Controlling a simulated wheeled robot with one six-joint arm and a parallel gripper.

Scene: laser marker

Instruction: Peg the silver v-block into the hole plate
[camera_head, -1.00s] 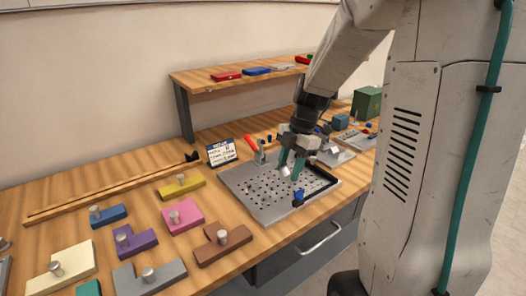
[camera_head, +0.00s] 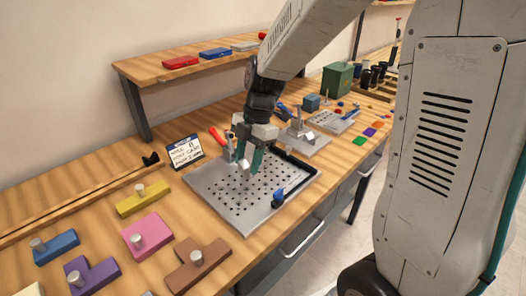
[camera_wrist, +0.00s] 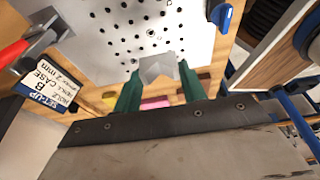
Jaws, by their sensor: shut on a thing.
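My gripper (camera_head: 247,157) has green fingers and is shut on the silver v-block (camera_wrist: 158,68), a small grey block with a V-shaped notch. The block also shows between the fingertips in the head view (camera_head: 244,166). The hole plate (camera_head: 232,209) is a grey metal plate with rows of dark holes, lying on the bench. My gripper holds the block over the plate's back part. I cannot tell how far the block is above the holes. The wrist view shows the plate's holes beyond the block. The block's underside is hidden.
A red-handled clamp (camera_head: 219,138) stands at the plate's back left edge, a blue knob (camera_head: 278,195) at its front right. A dark rail (camera_head: 290,165) lines the right side. Coloured blocks with pegs, such as the pink one (camera_head: 149,236), lie to the left. A sign (camera_head: 185,152) stands behind.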

